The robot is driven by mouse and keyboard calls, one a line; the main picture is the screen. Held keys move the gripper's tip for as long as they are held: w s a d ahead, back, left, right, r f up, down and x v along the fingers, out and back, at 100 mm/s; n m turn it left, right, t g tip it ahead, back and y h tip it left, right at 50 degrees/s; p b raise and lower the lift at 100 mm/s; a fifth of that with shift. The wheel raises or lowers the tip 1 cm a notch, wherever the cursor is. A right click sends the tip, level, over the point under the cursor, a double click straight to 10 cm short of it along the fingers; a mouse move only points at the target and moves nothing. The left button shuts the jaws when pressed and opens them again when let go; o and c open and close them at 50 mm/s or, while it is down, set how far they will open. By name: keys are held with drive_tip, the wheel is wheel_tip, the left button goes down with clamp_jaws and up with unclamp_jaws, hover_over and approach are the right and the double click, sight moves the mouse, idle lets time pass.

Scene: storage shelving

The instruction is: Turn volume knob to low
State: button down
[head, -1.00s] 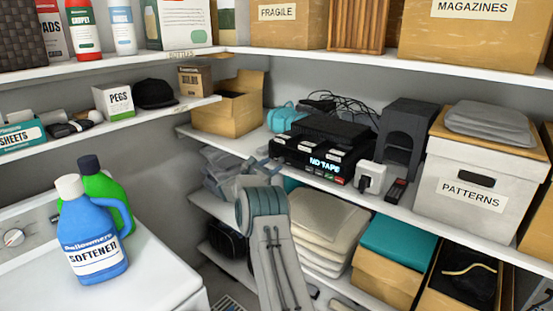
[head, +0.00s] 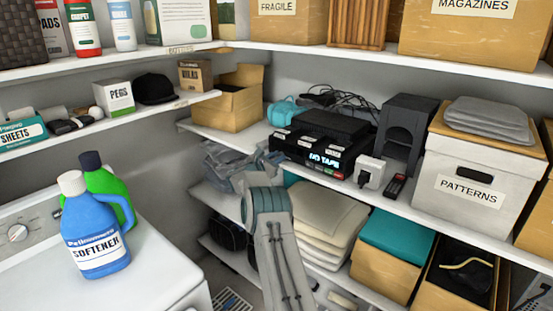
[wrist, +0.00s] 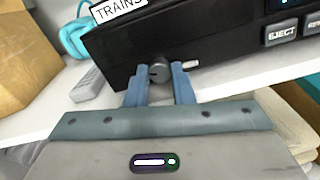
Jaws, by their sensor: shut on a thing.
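The volume knob (wrist: 159,73) is a dark round knob on the front of a black tape player, with a small mark at its left side. The tape player (wrist: 215,40) sits on the middle shelf and also shows in the head view (head: 283,143), its display lit with "NO TAPE". My gripper (wrist: 158,79) has its two blue-grey fingers on either side of the knob, shut on it. In the head view my wrist hides the knob and most of the fingers.
A white plug adapter (head: 371,171) and a dark remote (head: 396,186) lie right of the player. An open cardboard box (head: 228,113) stands left of it. A grey remote-like object (wrist: 88,86) lies left of my gripper.

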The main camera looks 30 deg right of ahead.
drive_tip(key=shift+f+b, duration=0.15)
drive_tip(key=shift+b, duration=0.25)
drive_tip(key=shift+n+b, duration=3.7)
drive_tip(key=shift+b, duration=0.2)
drive_tip(key=c, duration=1.3)
unclamp_jaws()
drive_tip(key=shift+o, duration=0.2)
